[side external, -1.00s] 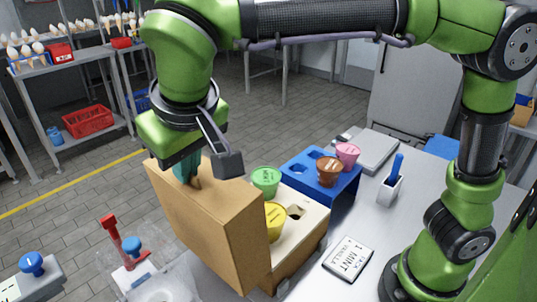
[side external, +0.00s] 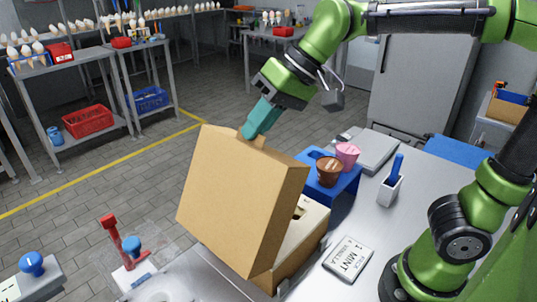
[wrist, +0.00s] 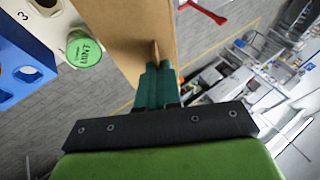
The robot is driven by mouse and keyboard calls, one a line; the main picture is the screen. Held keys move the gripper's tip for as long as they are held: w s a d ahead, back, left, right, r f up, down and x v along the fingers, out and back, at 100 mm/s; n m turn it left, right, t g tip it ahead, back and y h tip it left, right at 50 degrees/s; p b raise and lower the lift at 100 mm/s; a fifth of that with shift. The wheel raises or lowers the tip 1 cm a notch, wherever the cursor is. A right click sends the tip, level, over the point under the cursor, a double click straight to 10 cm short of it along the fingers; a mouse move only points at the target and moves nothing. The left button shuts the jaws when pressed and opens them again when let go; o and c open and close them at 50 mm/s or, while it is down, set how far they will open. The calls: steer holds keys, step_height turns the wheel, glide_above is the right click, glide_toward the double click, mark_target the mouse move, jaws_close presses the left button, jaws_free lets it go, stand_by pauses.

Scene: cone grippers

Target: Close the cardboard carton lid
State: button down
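The cardboard carton lid (side external: 240,200) stands up from the carton's left edge and tilts over the carton. The carton (side external: 305,235) sits on the steel table, with part of its pale holed insert showing. My gripper (side external: 248,132) is at the lid's top edge; its teal fingers (wrist: 158,80) are shut on a small brown tab there. In the wrist view the lid (wrist: 130,35) runs up from the fingertips, with a green cup (wrist: 84,50) in the carton to its left. The lid hides most of the carton's inside in the side view.
A blue holder (side external: 340,188) with a brown cup (side external: 329,171) and a pink cup (side external: 347,155) stands behind the carton. A red-handled tool (side external: 112,235) stands at left.

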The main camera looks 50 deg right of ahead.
steer(key=d+f+m+y, duration=0.1)
steer(key=d+f+y, duration=0.3)
steer(key=d+f, duration=1.1)
steer(key=shift+d+f+y, duration=0.3)
steer(key=shift+y, duration=0.1)
steer(key=shift+s, duration=0.1)
steer(key=c, duration=1.3)
jaws_free()
steer(key=shift+a, duration=0.1)
steer(key=shift+r, duration=0.1)
steer(key=v, duration=1.7)
steer(key=shift+s+d, duration=0.2)
steer(key=shift+d, duration=0.1)
